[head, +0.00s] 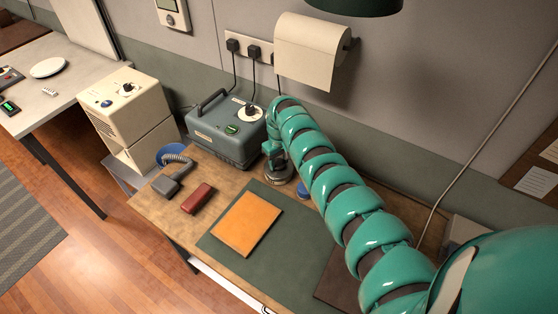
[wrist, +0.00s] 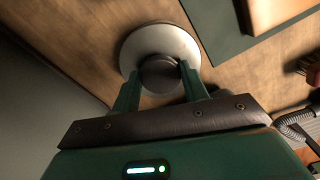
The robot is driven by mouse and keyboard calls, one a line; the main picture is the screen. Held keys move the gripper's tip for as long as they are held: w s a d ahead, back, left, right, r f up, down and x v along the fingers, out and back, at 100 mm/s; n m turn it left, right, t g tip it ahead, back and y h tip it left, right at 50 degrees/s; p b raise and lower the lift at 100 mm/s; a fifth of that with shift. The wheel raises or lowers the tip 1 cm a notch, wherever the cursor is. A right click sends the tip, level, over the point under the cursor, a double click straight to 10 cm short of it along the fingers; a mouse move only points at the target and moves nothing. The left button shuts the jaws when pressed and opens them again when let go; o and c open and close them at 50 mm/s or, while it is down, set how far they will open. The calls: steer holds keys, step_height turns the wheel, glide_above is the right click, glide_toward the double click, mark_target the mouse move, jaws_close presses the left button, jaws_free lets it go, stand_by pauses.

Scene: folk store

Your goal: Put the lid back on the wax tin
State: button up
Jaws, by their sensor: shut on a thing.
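My gripper (wrist: 160,82) is shut on the dark round knob (wrist: 159,72) of a pale metal disc, which looks like the lid (wrist: 182,45) of the wax tin. The fingers stand on either side of the knob. In the head view my gripper (head: 273,152) points down over a round metal thing (head: 279,172) at the back of the workbench, just behind the green mat. The disc covers whatever is under it, so I cannot tell whether it rests on the tin or on the bench.
A small blue round thing (head: 303,191) is close on the right, partly behind my arm. A blue-grey machine (head: 226,131) stands left of my gripper. An orange sheet (head: 246,223) lies on the green mat (head: 288,246). A red block (head: 197,198) and a hosed grey tool (head: 168,184) lie left.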

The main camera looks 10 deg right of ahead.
steer(key=o, duration=1.5)
steer(key=shift+r, duration=0.1)
steer(key=shift+r+p, duration=2.5)
steer(key=shift+r, duration=0.95)
jaws_close()
steer(key=shift+f, duration=0.15)
